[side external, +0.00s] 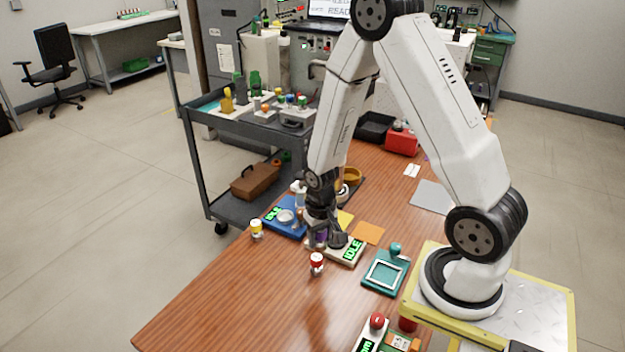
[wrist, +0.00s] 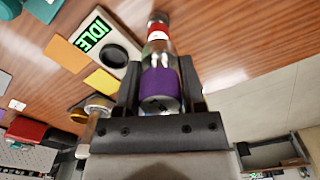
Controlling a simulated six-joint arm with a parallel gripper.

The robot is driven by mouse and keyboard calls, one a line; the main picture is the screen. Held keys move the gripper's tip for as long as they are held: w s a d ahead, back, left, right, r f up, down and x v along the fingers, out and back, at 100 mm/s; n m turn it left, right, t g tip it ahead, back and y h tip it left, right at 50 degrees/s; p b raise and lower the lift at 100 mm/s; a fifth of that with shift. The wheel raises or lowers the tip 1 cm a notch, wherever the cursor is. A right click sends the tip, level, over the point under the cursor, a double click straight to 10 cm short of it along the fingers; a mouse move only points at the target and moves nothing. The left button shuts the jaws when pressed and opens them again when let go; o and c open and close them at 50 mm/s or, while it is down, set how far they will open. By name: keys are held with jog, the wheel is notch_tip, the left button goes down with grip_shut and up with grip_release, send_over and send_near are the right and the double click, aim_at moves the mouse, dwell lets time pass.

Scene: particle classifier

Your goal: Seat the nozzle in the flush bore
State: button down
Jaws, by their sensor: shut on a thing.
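My gripper (side external: 324,240) is low over the table beside a cream unit with a green IDLE display (side external: 346,251). In the wrist view, my gripper (wrist: 160,82) is shut on a purple-banded cylinder (wrist: 160,86), which I take to be the nozzle. Its far end overlaps the view of a red-banded vial (wrist: 157,34) standing on the table beyond; the side view shows this vial (side external: 317,262) in front of my gripper. A dark round opening (wrist: 115,53), possibly the flush bore, is in the cream unit, left of the held cylinder. The two are apart.
A blue unit (side external: 272,222) with a small white cup stands left of my gripper, with a yellow-banded vial (side external: 256,229) nearby. A teal framed tray (side external: 371,284) is to the right. Orange (side external: 369,232) and yellow squares lie behind. The front-left table is clear.

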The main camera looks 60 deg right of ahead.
jog(key=shift+s+a+r, duration=0.1)
jog(key=shift+s+r, duration=0.15)
jog(key=shift+s, duration=0.3)
jog(key=shift+w, duration=0.1)
jog(key=w+d+r, duration=0.3)
jog(key=w+d, duration=0.5)
jog(key=d, duration=0.1)
jog(key=shift+w+d+f, duration=0.75)
jog(key=shift+w+f, duration=0.9)
jog(key=shift+w, duration=0.4)
jog(key=shift+w+d+f, duration=0.8)
jog(key=shift+w+f, duration=0.9)
jog(key=shift+w, duration=0.35)
jog(key=shift+w+d+f, duration=0.75)
jog(key=shift+w+f, duration=0.9)
jog(key=shift+w, duration=0.4)
jog(key=shift+f, duration=0.1)
